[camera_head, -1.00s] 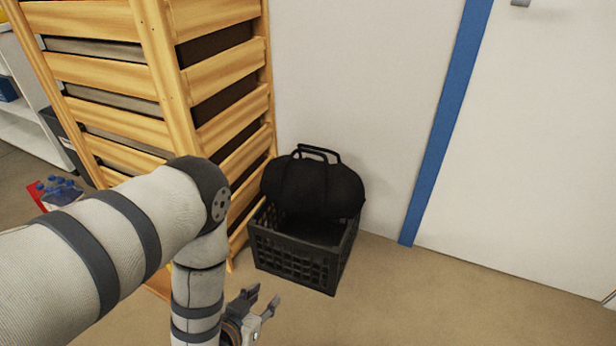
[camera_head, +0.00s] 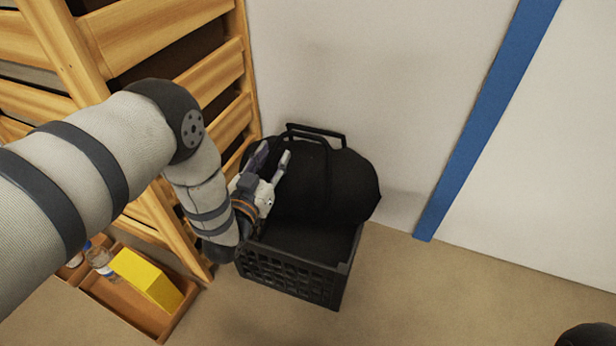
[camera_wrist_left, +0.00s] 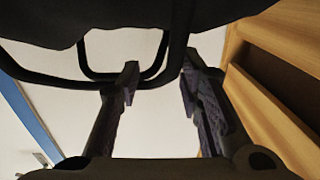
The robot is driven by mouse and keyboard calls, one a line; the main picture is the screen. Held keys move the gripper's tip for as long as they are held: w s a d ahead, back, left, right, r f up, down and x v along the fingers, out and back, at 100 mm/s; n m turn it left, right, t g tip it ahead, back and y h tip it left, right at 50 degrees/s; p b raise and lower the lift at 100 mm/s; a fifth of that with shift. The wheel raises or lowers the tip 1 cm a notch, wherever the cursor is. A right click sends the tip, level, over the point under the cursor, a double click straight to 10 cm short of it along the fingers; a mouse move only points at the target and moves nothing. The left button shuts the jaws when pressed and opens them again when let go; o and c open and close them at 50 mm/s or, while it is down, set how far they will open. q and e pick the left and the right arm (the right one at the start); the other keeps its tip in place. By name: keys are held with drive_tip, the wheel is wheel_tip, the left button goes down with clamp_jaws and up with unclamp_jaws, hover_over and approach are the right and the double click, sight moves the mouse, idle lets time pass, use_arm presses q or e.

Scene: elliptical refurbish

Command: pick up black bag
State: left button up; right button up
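The black bag (camera_head: 335,185) rests in the back of a black crate (camera_head: 300,282) against the wall. Its two loop handles (camera_head: 318,131) stand up at the top. My left gripper (camera_head: 272,160) is at the bag's left side, just below handle height. In the left wrist view my left gripper (camera_wrist_left: 158,82) is open. The bag's handles (camera_wrist_left: 120,75) cross just ahead of and between its fingertips there, and the dark bag body (camera_wrist_left: 130,15) fills the top. I cannot tell whether a finger touches a handle. My right gripper is not in view.
A wooden slatted rack (camera_head: 165,40) stands close on the left of the crate. A wooden tray (camera_head: 135,305) with a yellow box (camera_head: 147,278) and bottles lies at lower left. A blue door frame strip (camera_head: 485,120) is at right. The floor (camera_head: 430,290) in front is clear.

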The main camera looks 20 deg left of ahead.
sight(281, 144)
use_arm(q)
drive_tip(key=w+b, duration=0.2)
drive_tip(key=w, duration=0.3)
drive_tip(key=shift+w+f, duration=0.15)
drive_tip(key=shift+w, duration=0.2)
clamp_jaws()
drive_tip(key=shift+r, duration=0.25)
